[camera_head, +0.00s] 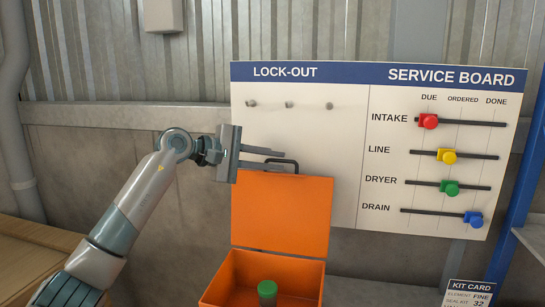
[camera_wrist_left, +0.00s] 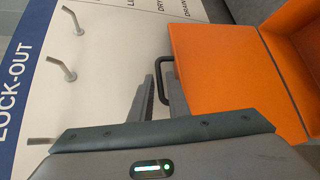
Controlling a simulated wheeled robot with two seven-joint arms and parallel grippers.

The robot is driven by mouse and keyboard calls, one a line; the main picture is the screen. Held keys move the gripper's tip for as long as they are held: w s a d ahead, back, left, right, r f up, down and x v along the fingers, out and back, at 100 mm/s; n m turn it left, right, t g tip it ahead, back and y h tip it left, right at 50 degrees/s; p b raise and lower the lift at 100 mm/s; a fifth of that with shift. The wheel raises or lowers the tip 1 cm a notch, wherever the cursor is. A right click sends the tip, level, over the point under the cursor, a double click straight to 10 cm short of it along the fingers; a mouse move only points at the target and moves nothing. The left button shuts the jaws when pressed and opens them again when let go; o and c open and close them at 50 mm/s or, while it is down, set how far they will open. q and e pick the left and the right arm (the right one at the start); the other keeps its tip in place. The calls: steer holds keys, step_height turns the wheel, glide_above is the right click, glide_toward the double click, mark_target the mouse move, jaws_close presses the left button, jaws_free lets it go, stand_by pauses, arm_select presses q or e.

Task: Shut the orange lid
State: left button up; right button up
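The orange lid (camera_head: 284,212) stands upright, open, at the back edge of the orange box (camera_head: 272,263). A black handle (camera_head: 296,163) is on the lid's top edge. My left gripper (camera_head: 279,158) is at the handle, its fingers pointing right. In the left wrist view, the lid (camera_wrist_left: 225,65) lies to the right, and the handle (camera_wrist_left: 164,63) shows between the two parted fingertips of the left gripper (camera_wrist_left: 160,78). I cannot tell whether either finger touches the handle. My right gripper is not in view.
A green-topped cylinder (camera_head: 267,290) stands in the box. Behind is the service board (camera_head: 345,110) with bare pegs and several coloured sliders. A kit card (camera_head: 469,294) is at lower right, a wooden surface (camera_head: 30,255) at lower left.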

arm_select(q)
steer(key=shift+c, duration=0.2)
jaws_close()
steer(key=shift+f, duration=0.1)
stand_by(1.3)
